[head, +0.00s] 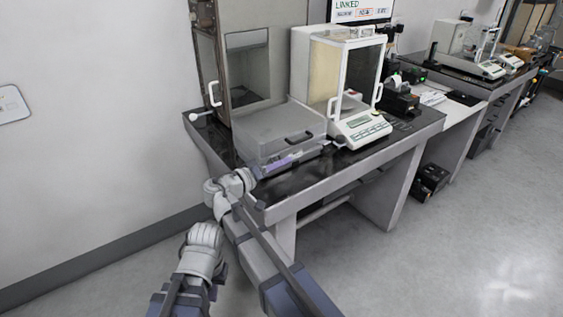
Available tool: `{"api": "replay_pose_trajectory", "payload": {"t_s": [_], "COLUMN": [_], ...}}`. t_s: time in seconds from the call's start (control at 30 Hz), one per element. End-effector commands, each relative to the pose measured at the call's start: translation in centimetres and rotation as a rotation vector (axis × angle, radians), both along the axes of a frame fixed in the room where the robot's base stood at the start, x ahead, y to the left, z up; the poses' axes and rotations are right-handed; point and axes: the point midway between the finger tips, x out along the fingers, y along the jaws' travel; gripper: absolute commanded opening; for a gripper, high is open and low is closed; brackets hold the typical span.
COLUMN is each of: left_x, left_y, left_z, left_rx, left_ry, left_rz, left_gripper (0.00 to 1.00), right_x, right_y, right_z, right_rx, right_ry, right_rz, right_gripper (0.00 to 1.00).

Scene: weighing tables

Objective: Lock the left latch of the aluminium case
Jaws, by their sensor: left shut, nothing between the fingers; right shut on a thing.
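The grey aluminium case (283,122) lies closed on the dark tabletop, with a dark handle on its lid. My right gripper (281,162) is shut at the left part of the case's front face. Its fingers cover the left latch there, so the latch's position cannot be made out.
A white balance (361,128) with a glass draft shield stands right of the case. A tall cabinet (245,65) with a glazed opening stands behind it. The black table (386,144) has clear room along its front edge.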

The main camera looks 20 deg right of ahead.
Motion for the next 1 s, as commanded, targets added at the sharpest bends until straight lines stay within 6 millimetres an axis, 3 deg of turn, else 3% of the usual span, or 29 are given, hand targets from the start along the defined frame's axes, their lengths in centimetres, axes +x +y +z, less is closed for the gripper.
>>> {"api": "replay_pose_trajectory", "payload": {"t_s": [0.5, 1.0], "left_x": [0.0, 0.0], "left_y": [0.0, 0.0], "left_z": [2.7, 3.3], "left_rx": [0.0, 0.0], "left_ry": [0.0, 0.0], "left_rz": [0.0, 0.0], "left_gripper": [0.0, 0.0], "right_x": [1.1, 1.6], "right_y": [0.4, 0.5], "right_z": [1.8, 2.2], "right_rx": [-0.147, -0.205], "right_ry": [0.399, 0.559], "right_rz": [0.001, 0.001], "right_gripper": [0.0, 0.0]}}
